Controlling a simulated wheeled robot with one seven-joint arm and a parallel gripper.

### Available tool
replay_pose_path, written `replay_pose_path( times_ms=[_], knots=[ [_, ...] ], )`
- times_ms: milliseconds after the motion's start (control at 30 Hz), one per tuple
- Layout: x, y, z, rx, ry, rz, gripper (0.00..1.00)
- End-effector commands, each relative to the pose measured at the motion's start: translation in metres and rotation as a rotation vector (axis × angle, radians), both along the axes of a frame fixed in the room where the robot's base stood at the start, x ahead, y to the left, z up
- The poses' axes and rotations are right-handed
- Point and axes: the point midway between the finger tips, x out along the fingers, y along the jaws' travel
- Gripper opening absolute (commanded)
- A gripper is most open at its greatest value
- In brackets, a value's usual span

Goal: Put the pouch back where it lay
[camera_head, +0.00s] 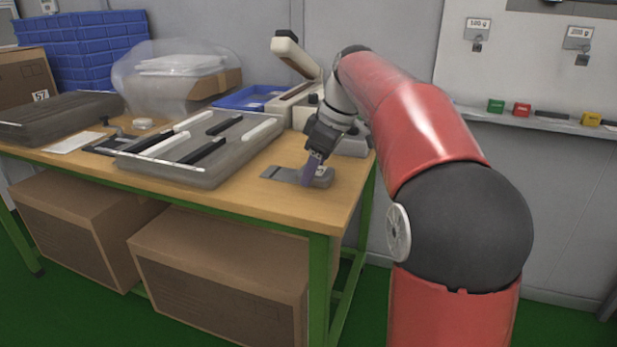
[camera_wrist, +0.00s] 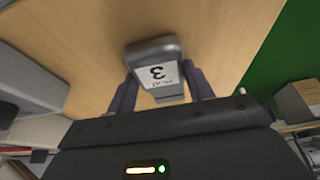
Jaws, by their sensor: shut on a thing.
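The pouch (camera_wrist: 152,48) is small and grey with a white label bearing a "3". In the wrist view it sits between the two purple fingers of my gripper (camera_wrist: 160,88), with the wooden table top behind it. In the head view my gripper (camera_head: 315,170) points down near the right end of the table and is shut on the pouch. A flat grey shape (camera_head: 279,173) shows at the fingertips on the table there. I cannot tell whether all of it is the pouch, or whether the pouch touches the table.
A grey tray (camera_head: 177,172) with black and white bars lies left of my gripper on the wooden table (camera_head: 255,202). A white device (camera_head: 291,103) with a raised arm stands behind. A blue bin (camera_head: 246,96) and a clear bag (camera_head: 160,75) are farther back.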

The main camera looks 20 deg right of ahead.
Motion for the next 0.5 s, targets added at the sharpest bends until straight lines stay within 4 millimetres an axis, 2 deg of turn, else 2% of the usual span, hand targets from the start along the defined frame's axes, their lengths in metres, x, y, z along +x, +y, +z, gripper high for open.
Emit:
replay_pose_path(
  times_ms=[300,333,500],
  knots=[
    [-0.0002,0.0002,-0.0017,0.0,0.0,0.001,0.26],
    [-0.0002,0.0002,-0.0018,0.0,0.0,0.001,0.53],
    [-0.0002,0.0004,-0.0008,0.001,-0.001,0.001,0.74]
  ],
)
